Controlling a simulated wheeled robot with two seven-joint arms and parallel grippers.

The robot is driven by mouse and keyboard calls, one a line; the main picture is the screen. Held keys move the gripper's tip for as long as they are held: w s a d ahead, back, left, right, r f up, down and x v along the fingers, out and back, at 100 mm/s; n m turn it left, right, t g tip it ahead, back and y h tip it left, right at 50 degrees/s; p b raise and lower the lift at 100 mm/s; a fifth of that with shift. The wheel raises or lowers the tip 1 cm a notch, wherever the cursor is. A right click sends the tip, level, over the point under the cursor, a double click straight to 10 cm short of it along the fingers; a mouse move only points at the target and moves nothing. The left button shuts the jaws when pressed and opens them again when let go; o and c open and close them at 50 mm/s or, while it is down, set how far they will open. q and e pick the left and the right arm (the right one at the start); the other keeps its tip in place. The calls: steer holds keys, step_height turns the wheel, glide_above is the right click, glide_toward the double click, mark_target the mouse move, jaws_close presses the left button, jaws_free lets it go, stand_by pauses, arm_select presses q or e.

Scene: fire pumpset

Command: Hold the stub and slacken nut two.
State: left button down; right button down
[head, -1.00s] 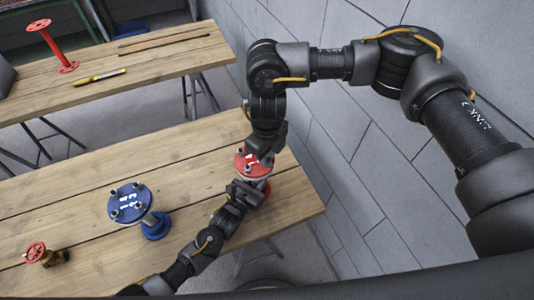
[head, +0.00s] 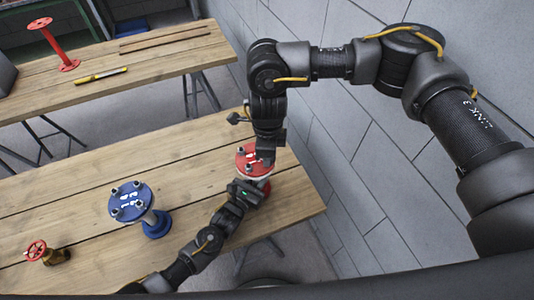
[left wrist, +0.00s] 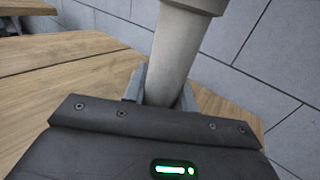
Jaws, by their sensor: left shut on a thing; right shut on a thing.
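The red-flanged stub (head: 243,164) stands upright at the right end of the near table, with bolts and white marks on its top flange. My left gripper (head: 256,190) is shut on the stub's pipe below that flange. The grey pipe (left wrist: 182,55) runs up between the left gripper's fingers (left wrist: 162,90) in the left wrist view. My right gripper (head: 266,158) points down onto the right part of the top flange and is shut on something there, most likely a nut. Its fingertips hide that nut, and I cannot read its number.
A blue-flanged stub (head: 130,200) stands left of the red one. A small valve with a red handwheel (head: 36,250) lies further left. The back table holds a red stand (head: 68,65) and a yellow tool (head: 100,76). A grey block wall (head: 360,190) is close on the right.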

arm_select(q)
steer(key=shift+a, duration=0.1)
stand_by(0.3)
arm_select(e)
steer(key=c, duration=1.3)
jaws_free()
steer(key=shift+c, duration=0.2)
steer(key=shift+r, duration=0.1)
arm_select(q)
steer(key=c, duration=1)
jaws_free()
steer(key=shift+c, duration=0.2)
arm_select(e)
step_height(320, 180, up, 12)
arm_select(q)
steer(key=v, duration=1.2)
